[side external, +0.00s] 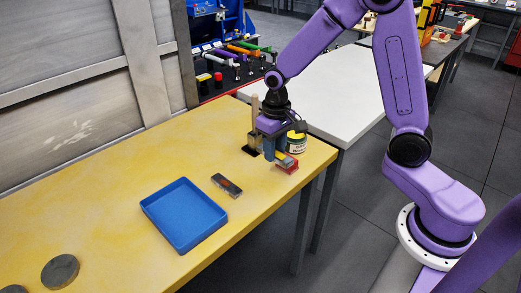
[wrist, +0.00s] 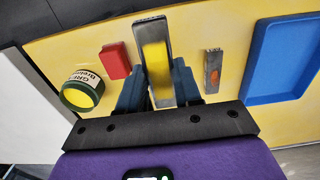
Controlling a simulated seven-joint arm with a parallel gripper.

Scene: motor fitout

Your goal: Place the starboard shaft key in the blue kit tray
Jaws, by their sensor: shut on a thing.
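My gripper (side external: 279,156) is low over the right end of the yellow table. In the wrist view its two fingers (wrist: 158,74) are shut on a grey metal bar with a yellow band (wrist: 154,57), a shaft key. A second, grey key with an orange mark (side external: 227,185) lies flat on the table between my gripper and the tray; it also shows in the wrist view (wrist: 213,72). I cannot read which key is the starboard one. The blue kit tray (side external: 184,215) is empty and lies left of the loose key; the wrist view shows part of it (wrist: 284,60).
A red block (wrist: 116,60) lies beside the held key. A green tin with a yellow lid (wrist: 82,92) stands close by. A wooden post (side external: 254,118) stands just behind my gripper. Grey discs (side external: 60,271) lie at the far left. The table around the tray is clear.

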